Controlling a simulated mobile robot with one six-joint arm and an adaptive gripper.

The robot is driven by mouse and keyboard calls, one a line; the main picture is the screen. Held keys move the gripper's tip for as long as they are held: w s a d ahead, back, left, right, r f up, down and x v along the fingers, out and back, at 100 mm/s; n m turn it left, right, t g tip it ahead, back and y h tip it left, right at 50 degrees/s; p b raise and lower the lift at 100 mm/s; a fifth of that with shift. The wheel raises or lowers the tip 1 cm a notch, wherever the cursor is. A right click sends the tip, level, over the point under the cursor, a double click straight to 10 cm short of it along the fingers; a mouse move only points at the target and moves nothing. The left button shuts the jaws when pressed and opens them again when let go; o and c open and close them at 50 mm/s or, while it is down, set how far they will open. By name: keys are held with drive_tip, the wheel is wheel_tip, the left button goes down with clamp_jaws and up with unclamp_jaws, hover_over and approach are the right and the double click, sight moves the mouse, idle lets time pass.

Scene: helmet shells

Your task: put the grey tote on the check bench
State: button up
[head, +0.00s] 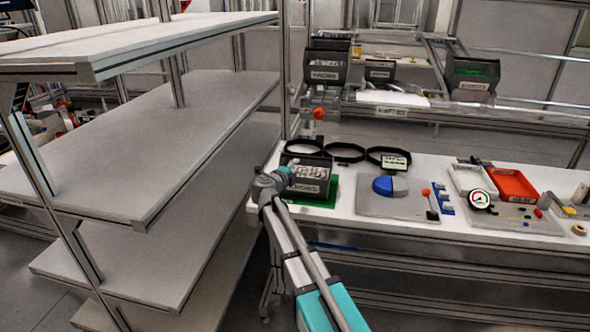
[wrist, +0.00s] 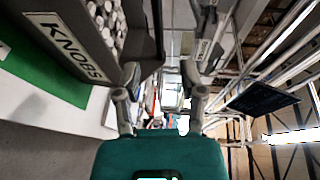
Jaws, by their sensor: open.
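A dark grey tote (head: 312,181) stands on a green mat (head: 333,190) at the left end of a white bench (head: 420,162). In the wrist view the tote (wrist: 88,62) fills the upper left; its label reads KNOBS and it holds several pale round knobs (wrist: 108,18). My gripper (head: 282,174) is at the tote's left side in the head view and hides part of it. In the wrist view my gripper (wrist: 163,88) has its fingers spread with nothing between them. One finger is close to the tote's wall; I cannot tell whether they touch. Nothing labels the check bench.
Black rings (head: 344,152) lie behind the tote. A grey board with a blue part (head: 383,186), a dial gauge (head: 480,199) and a red tray (head: 513,186) are to the right. More dark bins (head: 326,69) sit on a rack behind. Empty grey shelves (head: 150,140) stand left.

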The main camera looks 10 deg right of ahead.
drive_tip(key=shift+r, duration=0.1)
drive_tip(key=s+a+r+n+t+y, duration=0.3)
drive_tip(key=a+n+t+y, duration=0.2)
drive_tip(key=n+y, duration=0.7)
drive_tip(key=s+a+f+n+g+y, duration=0.2)
drive_tip(key=s+f+n+g+y, duration=0.2)
drive_tip(key=s+f+n+g, duration=0.4)
drive_tip(key=s+d+f+n+g+h, duration=0.1)
drive_tip(key=s+d+f+g+h, duration=0.1)
drive_tip(key=s, duration=0.6)
drive_tip(key=s+d+f+n+g+h, duration=0.2)
drive_tip(key=s+d+f+g, duration=0.3)
drive_tip(key=s+d, duration=0.2)
drive_tip(key=s+d+f+n+g+h, duration=0.1)
drive_tip(key=s+d+f+g+h, duration=0.1)
drive_tip(key=s, duration=0.7)
wheel_tip(320, 180, down, 3)
drive_tip(key=d+g, duration=0.1)
drive_tip(key=d, duration=0.1)
drive_tip(key=shift+s+d+r+n+g, duration=0.2)
drive_tip(key=shift+d+n+g, duration=0.1)
drive_tip(key=shift+n, duration=0.1)
drive_tip(key=shift+o, duration=0.4)
